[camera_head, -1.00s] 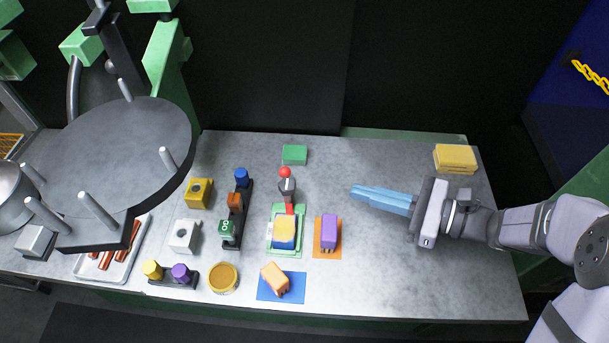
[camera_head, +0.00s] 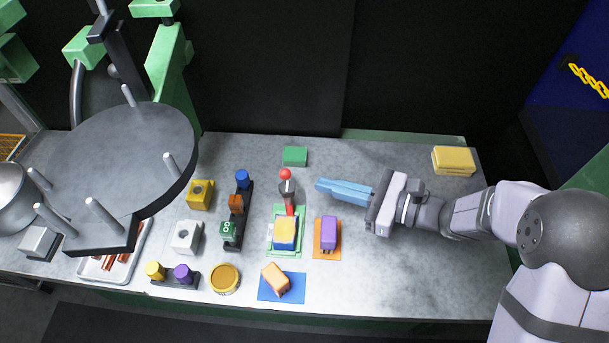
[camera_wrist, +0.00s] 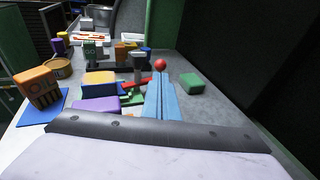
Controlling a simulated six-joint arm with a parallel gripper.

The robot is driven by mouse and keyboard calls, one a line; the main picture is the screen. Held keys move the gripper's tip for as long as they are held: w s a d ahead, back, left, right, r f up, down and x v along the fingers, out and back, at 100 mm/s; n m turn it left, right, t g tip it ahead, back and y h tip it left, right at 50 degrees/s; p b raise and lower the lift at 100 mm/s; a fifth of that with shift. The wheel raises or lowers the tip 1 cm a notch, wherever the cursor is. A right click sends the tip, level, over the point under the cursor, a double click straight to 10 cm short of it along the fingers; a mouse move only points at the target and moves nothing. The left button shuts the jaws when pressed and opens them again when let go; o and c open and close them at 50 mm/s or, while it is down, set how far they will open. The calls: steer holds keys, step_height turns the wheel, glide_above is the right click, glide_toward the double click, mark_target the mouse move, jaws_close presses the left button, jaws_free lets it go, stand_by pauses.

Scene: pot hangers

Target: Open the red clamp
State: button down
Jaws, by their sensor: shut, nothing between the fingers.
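The red clamp (camera_head: 290,211) stands on a green base near the middle of the table, its lever upright with a red ball knob (camera_head: 285,174) on top. A yellow and blue block (camera_head: 284,232) sits at the clamp's front end. My gripper (camera_head: 319,185) has light blue fingers, closed together and empty. It points left, with its tips a little right of the knob and apart from it. In the wrist view the red knob (camera_wrist: 160,65) shows just past the fingertips (camera_wrist: 158,76), and the clamp's base is partly hidden.
A purple block (camera_head: 328,231) on an orange plate is close to the clamp's right. An orange block (camera_head: 274,278) on a blue plate lies in front. A green block (camera_head: 295,156) is behind. A black fixture (camera_head: 236,212) stands left.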

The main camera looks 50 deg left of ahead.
mark_target(290, 176)
steer(key=shift+p+x, duration=0.6)
steer(key=shift+x, duration=2.55)
steer(key=shift+n+g+h, duration=0.3)
steer(key=shift+n+g, duration=0.1)
steer(key=shift+g, duration=0.1)
